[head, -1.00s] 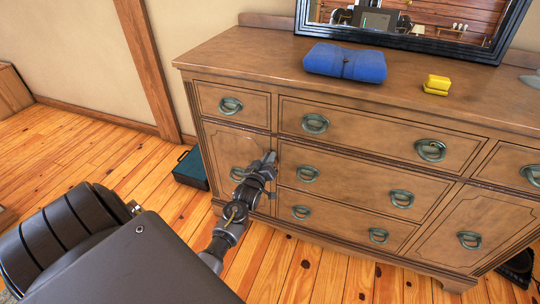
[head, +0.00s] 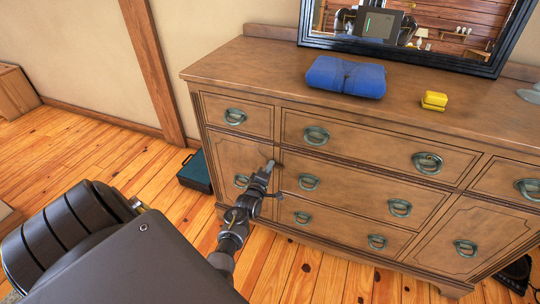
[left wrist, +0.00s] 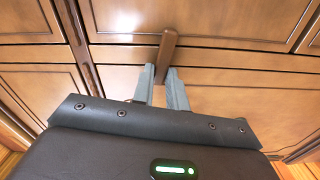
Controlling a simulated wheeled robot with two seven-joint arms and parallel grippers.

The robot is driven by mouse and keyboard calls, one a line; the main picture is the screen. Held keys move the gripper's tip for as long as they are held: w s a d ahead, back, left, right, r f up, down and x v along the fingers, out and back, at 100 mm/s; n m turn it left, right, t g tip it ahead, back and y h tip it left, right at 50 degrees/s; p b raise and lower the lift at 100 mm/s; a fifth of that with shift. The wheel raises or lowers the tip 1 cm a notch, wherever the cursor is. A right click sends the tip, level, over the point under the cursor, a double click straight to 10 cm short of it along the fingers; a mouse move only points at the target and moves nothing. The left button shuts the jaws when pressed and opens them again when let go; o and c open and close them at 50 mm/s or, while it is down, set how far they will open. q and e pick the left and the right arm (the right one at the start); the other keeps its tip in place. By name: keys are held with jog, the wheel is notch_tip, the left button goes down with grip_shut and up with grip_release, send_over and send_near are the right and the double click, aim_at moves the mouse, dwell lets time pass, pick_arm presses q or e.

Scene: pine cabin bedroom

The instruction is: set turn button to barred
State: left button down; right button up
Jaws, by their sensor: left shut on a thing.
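The turn button is a small brown wooden bar (left wrist: 168,50) on the front of the dresser. In the left wrist view it stands nearly upright, leaning slightly, with its lower end between my two grey fingers. My left gripper (left wrist: 160,88) is shut on that end. In the head view my left gripper (head: 264,174) is at the seam between the left cupboard door (head: 228,160) and the middle drawers, and the button is a small brown tip there, largely hidden by the fingers. My right gripper is not in view.
The wooden dresser (head: 230,62) has several drawers with green ring handles. A folded blue cloth (head: 345,77) and a yellow object (head: 434,100) lie on top, before a black-framed mirror (head: 400,47). A teal case (head: 195,172) stands on the floor at its left side.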

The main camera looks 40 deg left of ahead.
pick_arm(q)
jog(key=shift+n, duration=0.7)
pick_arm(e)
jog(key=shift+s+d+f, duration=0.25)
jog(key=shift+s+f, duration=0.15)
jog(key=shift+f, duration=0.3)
pick_arm(q)
jog(key=shift+f, duration=0.1)
jog(key=c, duration=1.4)
grip_release()
jog(key=p+v, duration=0.1)
jog(key=v, duration=0.9)
jog(key=shift+s+d, duration=0.2)
jog(key=shift+s, duration=0.15)
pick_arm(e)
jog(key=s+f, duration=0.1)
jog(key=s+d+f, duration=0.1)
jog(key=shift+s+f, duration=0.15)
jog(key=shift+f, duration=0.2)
pick_arm(q)
jog(key=shift+p, duration=0.3)
